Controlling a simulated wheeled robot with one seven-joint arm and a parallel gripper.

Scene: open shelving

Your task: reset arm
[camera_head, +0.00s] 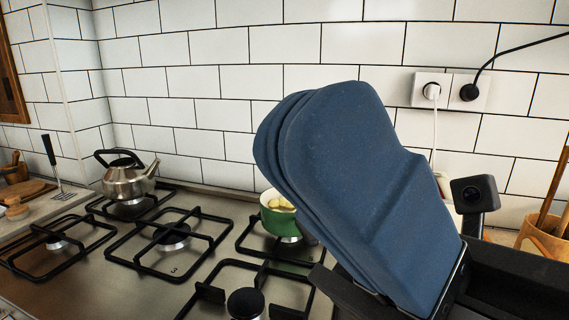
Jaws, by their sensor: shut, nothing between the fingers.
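My gripper (300,118) fills the right middle of the head view, with broad blue fingers rising from a black mount at the lower right. The fingers lie close together, one mostly behind the other, so the gripper is shut. No object shows between them. The fingertips point up and left in front of the tiled wall, and the fingers hide part of the counter behind them.
A gas stove (205,287) with several black grates spans the lower left. A steel kettle (127,180) stands on its back-left burner. A green pot (279,217) with yellowish contents sits just left of my gripper. A wall socket (431,91) and cord are behind.

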